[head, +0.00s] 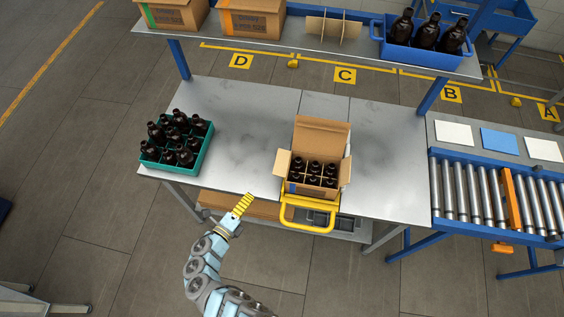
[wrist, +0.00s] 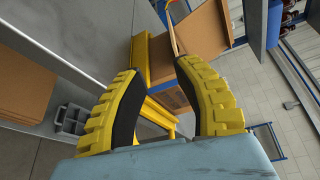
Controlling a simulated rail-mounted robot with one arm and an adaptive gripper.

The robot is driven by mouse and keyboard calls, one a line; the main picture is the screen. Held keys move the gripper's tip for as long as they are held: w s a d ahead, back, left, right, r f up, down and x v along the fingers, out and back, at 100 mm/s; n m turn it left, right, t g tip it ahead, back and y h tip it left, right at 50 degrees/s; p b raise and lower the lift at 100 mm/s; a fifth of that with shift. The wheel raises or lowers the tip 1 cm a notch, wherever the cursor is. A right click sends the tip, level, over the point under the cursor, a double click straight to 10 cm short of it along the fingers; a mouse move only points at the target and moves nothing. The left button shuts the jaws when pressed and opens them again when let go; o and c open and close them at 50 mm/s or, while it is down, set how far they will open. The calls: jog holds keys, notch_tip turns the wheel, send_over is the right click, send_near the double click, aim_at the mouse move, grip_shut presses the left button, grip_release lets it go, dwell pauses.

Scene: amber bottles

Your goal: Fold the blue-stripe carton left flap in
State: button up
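The open cardboard carton (head: 312,193) stands near the front edge of the table, filled with dark bottles in divided cells. A bit of blue shows low on its front left. Its left flap (head: 284,163) sticks outward to the left, its back flap (head: 322,135) stands up and its right flap (head: 346,171) sticks out. My gripper (head: 243,205) is off the table's front edge, left of the carton and apart from it. In the wrist view its yellow fingers (wrist: 160,68) are spread with nothing between them; part of the carton (wrist: 172,97) shows beyond, tilted in view.
A yellow frame (head: 309,227) projects from the table edge below the carton. A teal crate (head: 180,165) of bottles stands at the left. A shelf (head: 290,39) with cartons and a blue bottle crate (head: 420,52) runs behind. A roller conveyor (head: 480,190) is at right. The table between crate and carton is clear.

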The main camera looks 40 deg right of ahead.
aim_at(277, 163)
jog(key=b+x, duration=0.1)
jog(key=x, duration=0.4)
jog(key=r+b+x, duration=0.1)
jog(key=x, duration=0.4)
jog(key=s+b+x, duration=0.1)
jog(key=x, duration=0.5)
jog(key=shift+d+r+b, duration=0.2)
jog(key=shift+d+b, duration=0.1)
jog(key=shift+b, duration=0.1)
jog(key=shift+w+d, duration=0.25)
jog(key=shift+d, duration=0.45)
grip_shut()
